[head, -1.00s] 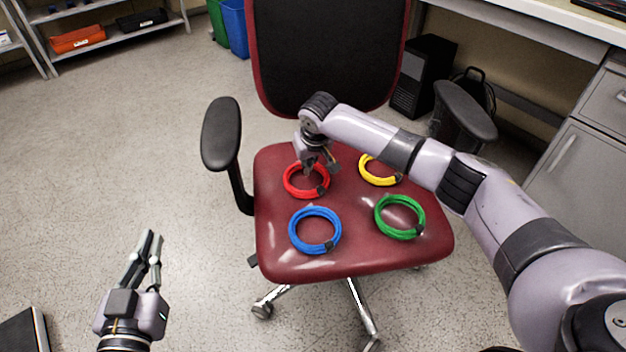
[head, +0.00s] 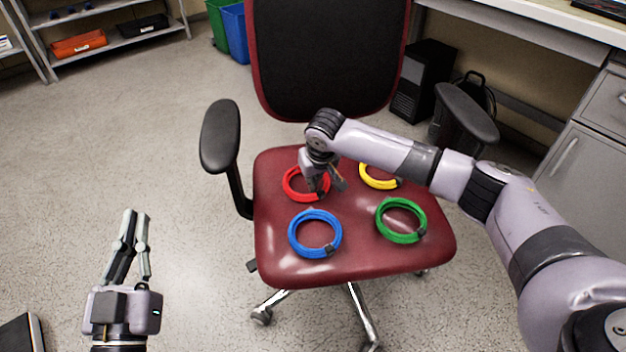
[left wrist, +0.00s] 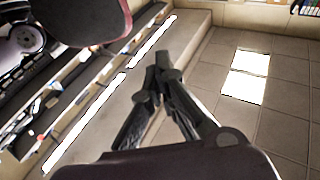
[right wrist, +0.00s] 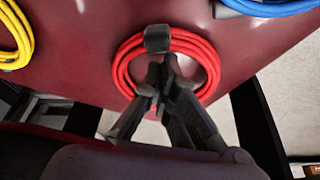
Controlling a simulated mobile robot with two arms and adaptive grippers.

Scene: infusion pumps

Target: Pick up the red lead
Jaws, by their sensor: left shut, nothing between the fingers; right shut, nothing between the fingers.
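The red lead (head: 292,184) is a coil lying on the dark red chair seat (head: 350,258), at its back left. In the right wrist view the red lead (right wrist: 205,52) shows a black tie at its top. My right gripper (head: 327,188) is at the right part of the coil in the head view, its fingers closed and empty. In the right wrist view the right fingertips (right wrist: 163,68) overlap the coil's opening just below the tie; I cannot tell if they touch it. My left gripper (head: 136,213) is shut and empty over the floor at the left, away from the chair.
On the seat also lie a blue coil (head: 292,235), a green coil (head: 379,222) and a yellow coil (head: 369,180). Chair armrests (head: 220,137) flank the seat and the backrest (head: 325,60) rises behind. A desk with drawers (head: 585,165) stands at the right.

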